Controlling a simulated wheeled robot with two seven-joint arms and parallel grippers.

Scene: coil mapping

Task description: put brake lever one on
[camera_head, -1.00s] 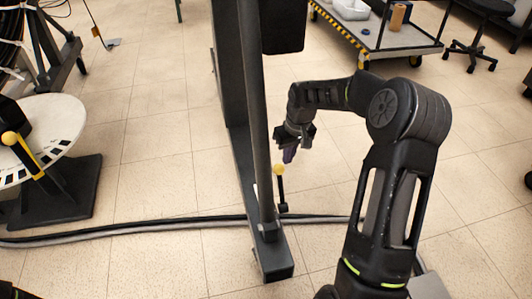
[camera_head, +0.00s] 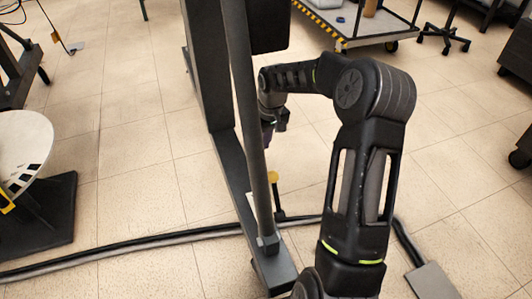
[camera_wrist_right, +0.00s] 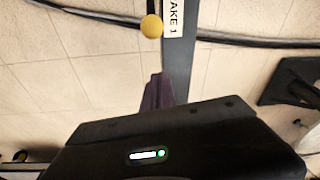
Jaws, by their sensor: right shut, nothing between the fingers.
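A small lever with a yellow ball knob (camera_head: 273,177) and a thin dark shaft stands close to upright at the foot of a dark upright frame. In the right wrist view the knob (camera_wrist_right: 152,26) shows at the top, beside a white label (camera_wrist_right: 174,15) whose visible part reads "AKE 1". My right gripper (camera_head: 268,138) is above the knob in the head view, apart from it and partly hidden by the frame's post. Its purple fingers (camera_wrist_right: 157,93) are shut and empty, pointing towards the knob. My left gripper is not in view.
The dark post (camera_head: 254,140) stands just left of my right arm. Cables (camera_head: 110,247) run across the floor. A white round disc (camera_head: 25,140) is at the left, a wheeled cart (camera_head: 375,30) at the back right.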

